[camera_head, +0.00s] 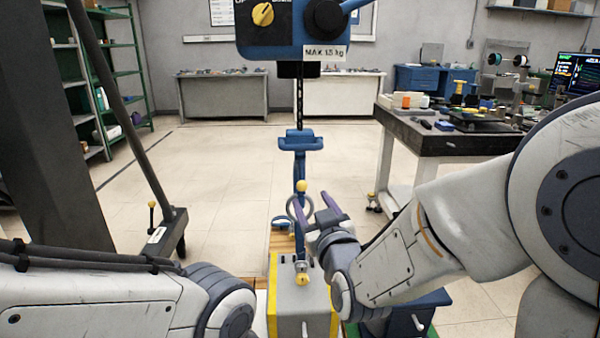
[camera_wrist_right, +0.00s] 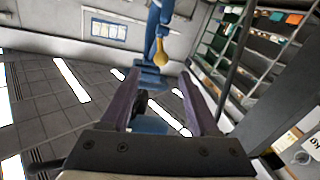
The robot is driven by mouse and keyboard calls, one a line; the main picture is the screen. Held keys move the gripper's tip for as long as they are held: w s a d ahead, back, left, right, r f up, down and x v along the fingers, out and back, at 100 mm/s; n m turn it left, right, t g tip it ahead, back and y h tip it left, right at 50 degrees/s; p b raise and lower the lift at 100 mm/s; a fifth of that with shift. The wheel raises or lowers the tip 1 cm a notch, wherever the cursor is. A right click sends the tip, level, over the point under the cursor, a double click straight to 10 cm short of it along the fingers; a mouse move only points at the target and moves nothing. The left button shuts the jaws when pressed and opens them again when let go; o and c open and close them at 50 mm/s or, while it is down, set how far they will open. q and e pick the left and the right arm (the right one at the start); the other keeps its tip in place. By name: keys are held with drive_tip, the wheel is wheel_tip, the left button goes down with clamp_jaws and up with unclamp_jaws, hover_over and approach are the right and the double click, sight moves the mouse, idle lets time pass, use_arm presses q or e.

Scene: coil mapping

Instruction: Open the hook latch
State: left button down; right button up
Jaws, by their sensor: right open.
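The blue hook (camera_head: 299,170) hangs on a dark chain below the blue hoist (camera_head: 285,38). A small yellow knob (camera_head: 301,186) shows on the hook's latch side, and in the right wrist view a yellow knob (camera_wrist_right: 161,52) shows on a blue part beyond the fingertips. My right gripper (camera_head: 317,206) is open, its purple fingers apart, just below and right of the knob. The hook's lower part is partly hidden by the gripper. My left arm shows at lower left; its gripper is out of view.
A grey block with yellow edges (camera_head: 288,301) stands below the hook. A dark-topped workbench (camera_head: 440,140) with tools stands at the right. A dark post and slanted strut (camera_head: 120,100) stand at the left. Open floor lies behind the hook.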

sight(304, 188)
drive_tip(key=w, duration=0.2)
drive_tip(key=w+a, duration=0.1)
drive_tip(key=w, duration=0.5)
drive_tip(key=shift+w+a, duration=0.1)
drive_tip(key=shift+a, duration=0.2)
clamp_jaws()
idle(1.1)
